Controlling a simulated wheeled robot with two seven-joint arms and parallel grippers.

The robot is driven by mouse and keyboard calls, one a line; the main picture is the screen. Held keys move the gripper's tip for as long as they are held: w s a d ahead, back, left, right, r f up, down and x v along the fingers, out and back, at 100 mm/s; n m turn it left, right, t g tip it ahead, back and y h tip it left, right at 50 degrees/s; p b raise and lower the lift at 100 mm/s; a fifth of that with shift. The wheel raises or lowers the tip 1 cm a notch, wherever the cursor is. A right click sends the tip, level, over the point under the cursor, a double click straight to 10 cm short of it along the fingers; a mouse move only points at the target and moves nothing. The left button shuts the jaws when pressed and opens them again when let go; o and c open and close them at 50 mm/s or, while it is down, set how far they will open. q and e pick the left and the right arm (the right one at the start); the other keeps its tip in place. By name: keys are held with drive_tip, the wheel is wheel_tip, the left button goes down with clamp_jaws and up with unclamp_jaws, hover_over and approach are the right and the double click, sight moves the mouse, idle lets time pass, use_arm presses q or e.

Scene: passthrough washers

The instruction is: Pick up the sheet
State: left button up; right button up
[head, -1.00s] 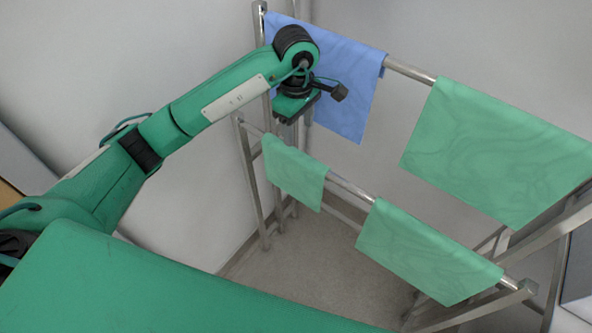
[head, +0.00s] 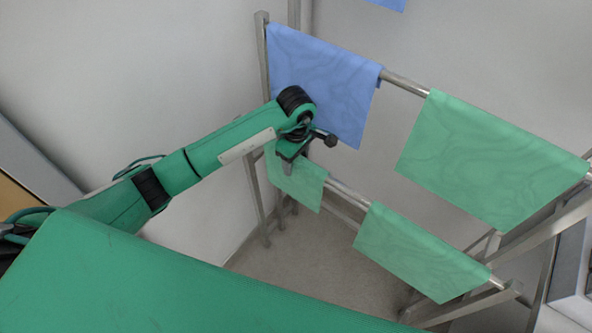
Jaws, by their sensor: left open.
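Several sheets hang over the bars of a metal rack. A blue sheet (head: 335,75) hangs at the left of the upper bar, and a green sheet (head: 490,160) hangs at its right. On the lower bar, a small green sheet (head: 308,188) hangs at the left and another green sheet (head: 420,255) at the right. My left gripper (head: 288,170) points down over the lower left green sheet and hides part of its top. It is open and holds nothing; I cannot tell whether it touches the sheet. My right gripper is not in view.
The upper bar (head: 405,82) is bare between its two sheets, and the lower bar (head: 348,192) has a short bare stretch. A bit of another blue cloth (head: 388,4) shows at the top edge. Walls stand close behind and left of the rack.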

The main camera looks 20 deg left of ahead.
use_arm(q)
drive_tip(key=shift+f+p, duration=0.35)
drive_tip(key=shift+f, duration=0.95)
drive_tip(key=shift+c, duration=0.4)
drive_tip(key=c, duration=1)
